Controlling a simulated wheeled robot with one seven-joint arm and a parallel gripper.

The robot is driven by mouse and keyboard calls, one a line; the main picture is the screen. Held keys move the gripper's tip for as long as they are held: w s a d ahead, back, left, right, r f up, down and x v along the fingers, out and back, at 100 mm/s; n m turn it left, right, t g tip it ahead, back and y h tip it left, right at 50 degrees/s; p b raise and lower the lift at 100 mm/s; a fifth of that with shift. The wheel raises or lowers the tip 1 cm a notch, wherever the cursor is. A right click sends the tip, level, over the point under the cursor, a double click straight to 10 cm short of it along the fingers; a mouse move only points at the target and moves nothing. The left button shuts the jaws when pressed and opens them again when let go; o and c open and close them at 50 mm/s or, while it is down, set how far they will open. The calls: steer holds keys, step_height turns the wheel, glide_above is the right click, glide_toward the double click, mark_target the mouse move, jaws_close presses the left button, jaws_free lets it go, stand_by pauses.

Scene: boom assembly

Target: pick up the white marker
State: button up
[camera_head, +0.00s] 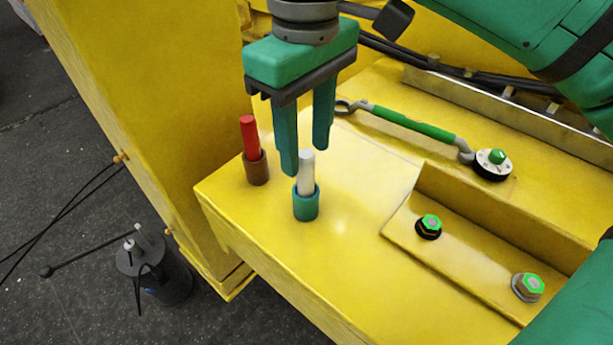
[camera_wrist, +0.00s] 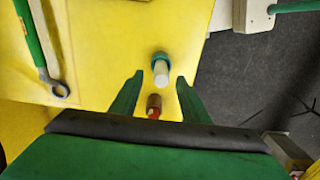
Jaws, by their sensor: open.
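The white marker (camera_head: 307,172) stands upright in a teal holder (camera_head: 306,206) near the corner of the yellow surface. It also shows in the wrist view (camera_wrist: 161,75), just beyond the fingertips and roughly between their lines. My gripper (camera_head: 306,160) points down, open and empty, above and slightly behind the white marker. In the head view one finger overlaps the marker's left side; I cannot tell whether they touch. A red marker (camera_head: 249,136) stands in a brown holder (camera_head: 257,168) to the left. In the wrist view the red marker (camera_wrist: 153,114) lies nearer, between the fingers.
A green-handled wrench (camera_head: 410,124) lies behind and to the right, its end by a bolt (camera_head: 494,158). Two green-topped bolts (camera_head: 430,226) sit on a raised yellow bracket (camera_head: 455,249) at right. A yellow wall (camera_head: 165,110) rises at left. Open surface lies right of the teal holder.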

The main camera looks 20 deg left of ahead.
mark_target(306, 175)
steer(key=shift+s+f, duration=0.1)
steer(key=shift+f, duration=2.25)
jaws_close()
